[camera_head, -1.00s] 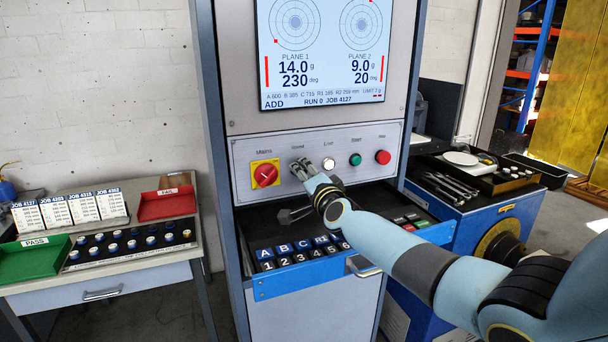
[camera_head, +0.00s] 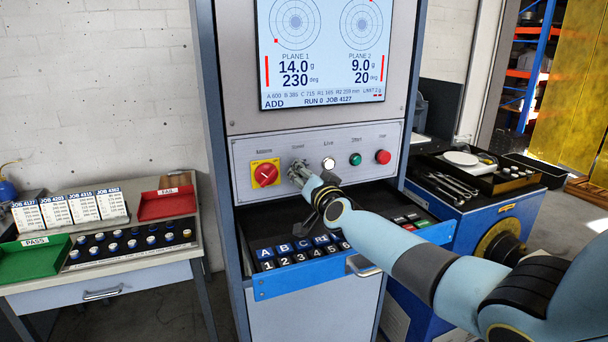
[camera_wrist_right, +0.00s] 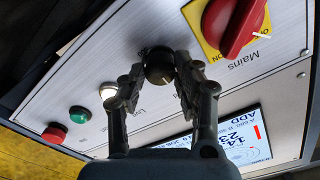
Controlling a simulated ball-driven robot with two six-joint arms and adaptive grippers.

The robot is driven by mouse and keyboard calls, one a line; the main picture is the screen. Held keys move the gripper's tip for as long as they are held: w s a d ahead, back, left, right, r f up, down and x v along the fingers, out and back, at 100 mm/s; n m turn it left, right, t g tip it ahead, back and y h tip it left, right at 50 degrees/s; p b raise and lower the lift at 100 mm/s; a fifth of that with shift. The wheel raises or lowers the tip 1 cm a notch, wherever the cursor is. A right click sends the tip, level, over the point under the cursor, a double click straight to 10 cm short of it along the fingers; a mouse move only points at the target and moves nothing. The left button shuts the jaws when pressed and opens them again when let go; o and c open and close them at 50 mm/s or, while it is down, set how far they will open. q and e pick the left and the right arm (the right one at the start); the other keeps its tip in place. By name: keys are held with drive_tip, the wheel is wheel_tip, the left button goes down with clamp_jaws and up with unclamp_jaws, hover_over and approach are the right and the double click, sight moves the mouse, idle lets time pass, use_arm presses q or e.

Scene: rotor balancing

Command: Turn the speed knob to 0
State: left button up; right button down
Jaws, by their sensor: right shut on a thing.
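The speed knob (camera_wrist_right: 158,70) is a round black knob with a pale pointer line, seen in the right wrist view on the grey control panel (camera_head: 235,155). My right gripper (camera_wrist_right: 160,80) has its fingers on both sides of the knob and is shut on it. In the head view my right gripper (camera_head: 299,170) is at the panel and hides the knob. The scale figures around the knob are mostly hidden, so I cannot read its setting. My left gripper is not in view.
The red mains switch (camera_head: 265,173) on its yellow plate sits just left of the knob. A white lamp (camera_head: 328,163), a green button (camera_head: 355,159) and a red button (camera_head: 383,157) are to the right. An open drawer (camera_head: 300,275) with labelled keys juts out below.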

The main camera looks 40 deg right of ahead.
drive_tip(key=shift+f, duration=0.1)
drive_tip(key=c, duration=1)
unclamp_jaws()
drive_tip(key=shift+o, duration=0.2)
